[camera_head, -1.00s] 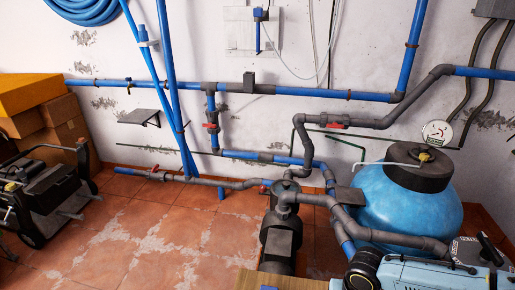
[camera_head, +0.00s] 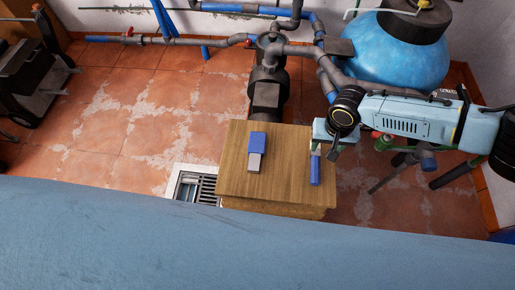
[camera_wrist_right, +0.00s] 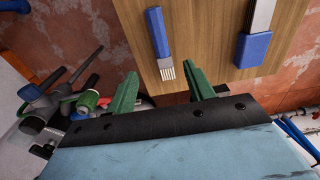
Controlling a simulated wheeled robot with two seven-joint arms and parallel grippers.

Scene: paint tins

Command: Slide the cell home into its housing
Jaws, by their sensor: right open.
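Two small blue-and-grey pieces lie apart on a wooden table; I cannot tell which is cell or housing. The wider piece (camera_head: 257,140) is blue at its far end and pale grey at its near end; it also shows in the right wrist view (camera_wrist_right: 252,50). The narrow blue piece (camera_head: 315,172) lies near the table's right edge; in the right wrist view (camera_wrist_right: 156,32) its pale pronged end points at my gripper. My right gripper (camera_head: 322,149) is open and empty, its green fingers (camera_wrist_right: 165,84) just short of those prongs. My left gripper is out of view.
The wooden table top (camera_head: 285,165) is clear between the pieces. A black pump (camera_head: 267,90) and grey pipes stand behind it, with a blue tank (camera_head: 390,50) at the back right. A floor drain grate (camera_head: 196,187) lies left of the table.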

